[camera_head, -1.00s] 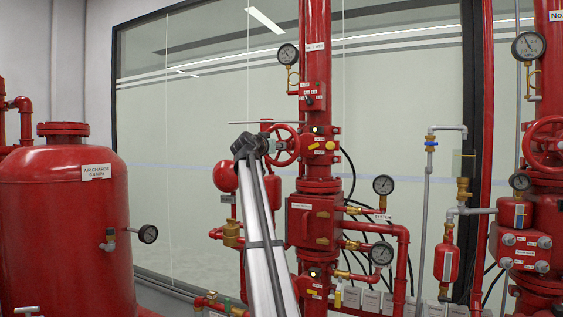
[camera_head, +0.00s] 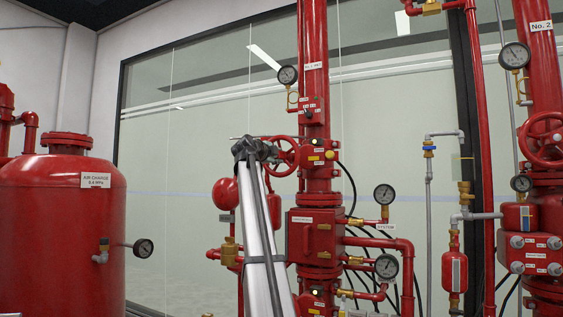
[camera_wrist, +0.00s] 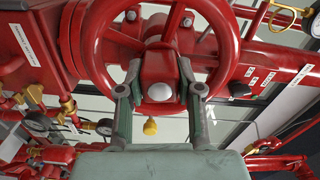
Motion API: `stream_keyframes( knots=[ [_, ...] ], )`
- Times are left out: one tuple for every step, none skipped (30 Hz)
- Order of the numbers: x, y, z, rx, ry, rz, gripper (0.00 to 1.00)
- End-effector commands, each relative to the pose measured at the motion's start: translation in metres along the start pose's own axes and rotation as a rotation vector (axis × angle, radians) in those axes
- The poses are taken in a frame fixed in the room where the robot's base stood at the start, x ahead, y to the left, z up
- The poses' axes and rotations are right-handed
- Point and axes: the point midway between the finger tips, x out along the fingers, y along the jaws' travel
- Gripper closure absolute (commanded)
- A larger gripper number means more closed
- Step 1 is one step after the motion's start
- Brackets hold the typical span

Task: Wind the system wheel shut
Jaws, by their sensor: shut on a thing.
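A red spoked handwheel (camera_head: 286,152) stands on the left side of the middle red riser. It fills the top of the wrist view (camera_wrist: 229,62), with a red hub and a pale round nut at its centre. My gripper (camera_wrist: 160,84) is at the wheel's middle, with one grey finger on each side of the hub, shut on the wheel. In the head view my gripper (camera_head: 268,150) meets the wheel from the left; the finger contact is hidden there.
The red riser (camera_head: 314,75) carries gauges (camera_head: 384,194), valves and black hoses. A red tank (camera_head: 62,240) stands at left. Another riser with its own red handwheel (camera_head: 545,138) is at right. A glass wall (camera_head: 180,140) lies behind.

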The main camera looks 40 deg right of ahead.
Motion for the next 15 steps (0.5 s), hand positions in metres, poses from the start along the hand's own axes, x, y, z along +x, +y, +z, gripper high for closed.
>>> stream_keyframes(
  knots=[
    [0.0005, -0.0010, 0.0004, 0.072, -0.001, -0.001, 1.00],
    [0.0005, -0.0010, 0.0004, 0.116, -0.001, -0.001, 1.00],
    [0.0005, -0.0010, 0.0004, 0.121, -0.001, -0.001, 0.54],
    [0.0005, -0.0010, 0.0004, 0.117, -0.001, -0.001, 0.44],
    [0.0005, -0.0009, 0.0004, 0.116, -0.001, -0.001, 0.42],
    [0.0005, -0.0009, 0.0003, 0.116, -0.001, -0.001, 0.42],
    [0.0005, -0.0008, 0.0004, 0.115, -0.001, -0.001, 0.42],
    [0.0004, -0.0007, 0.0003, 0.115, -0.001, -0.001, 0.42],
    [0.0004, -0.0007, 0.0003, 0.115, -0.001, -0.001, 0.42],
    [0.0003, -0.0005, 0.0003, 0.114, -0.001, -0.001, 0.42],
    [0.0003, -0.0005, 0.0003, 0.114, -0.001, -0.001, 0.42],
    [0.0003, -0.0004, 0.0003, 0.114, -0.001, -0.001, 0.42],
    [0.0000, -0.0004, 0.0003, 0.114, -0.001, -0.001, 0.42],
    [-0.0005, -0.0003, 0.0003, 0.114, -0.001, -0.001, 0.42],
    [-0.0018, -0.0002, 0.0003, 0.113, -0.001, -0.001, 0.42]
  ],
)
